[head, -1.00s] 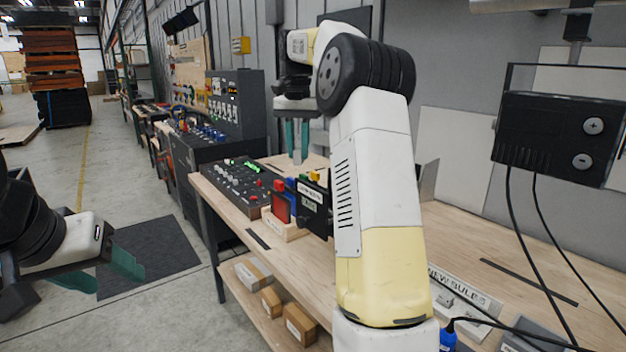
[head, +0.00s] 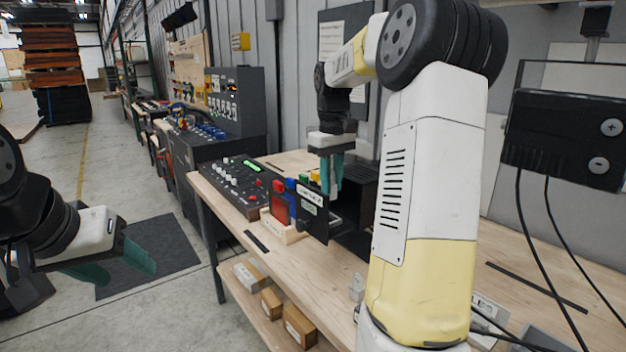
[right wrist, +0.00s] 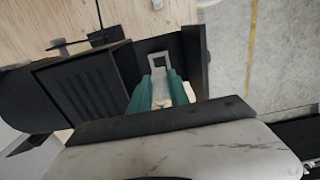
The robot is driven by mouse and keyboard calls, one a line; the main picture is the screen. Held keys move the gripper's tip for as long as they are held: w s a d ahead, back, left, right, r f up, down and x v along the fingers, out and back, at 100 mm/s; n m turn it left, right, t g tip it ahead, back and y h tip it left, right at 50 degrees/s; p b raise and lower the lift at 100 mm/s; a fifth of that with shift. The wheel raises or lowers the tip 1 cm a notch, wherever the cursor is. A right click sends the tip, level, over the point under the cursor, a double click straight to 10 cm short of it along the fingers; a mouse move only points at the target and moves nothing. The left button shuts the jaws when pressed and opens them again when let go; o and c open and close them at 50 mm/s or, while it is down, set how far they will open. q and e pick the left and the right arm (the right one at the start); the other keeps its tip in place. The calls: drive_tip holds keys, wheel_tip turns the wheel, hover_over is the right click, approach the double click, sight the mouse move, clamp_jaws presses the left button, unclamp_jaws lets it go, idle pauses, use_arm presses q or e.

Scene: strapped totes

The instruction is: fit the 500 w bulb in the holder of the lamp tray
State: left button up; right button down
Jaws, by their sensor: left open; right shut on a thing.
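My right gripper (head: 332,188) points down over a black open-fronted housing (head: 358,205) on the bench. In the right wrist view its teal fingers (right wrist: 160,82) are shut on a small pale piece (right wrist: 160,92), apparently the bulb, mostly hidden between them; no wattage marking is readable. Just beyond the fingertips lies a light grey frame with a dark square opening (right wrist: 159,61), apparently the lamp tray with its holder. In the head view the tray is mostly hidden behind a black panel. My left gripper (head: 130,276) is open and empty over the floor, away from the bench.
A control box with knobs (head: 235,185) and a wooden block with coloured pieces (head: 285,228) stand left of the housing. A black unit with plus and minus buttons (head: 565,135) hangs at right, with cables. The front bench top (head: 310,270) is mostly clear.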

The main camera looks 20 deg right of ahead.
drive_tip(key=shift+f, duration=2.25)
drive_tip(key=shift+f, duration=1.05)
drive_tip(key=c, duration=1.1)
unclamp_jaws()
drive_tip(key=shift+c, duration=0.2)
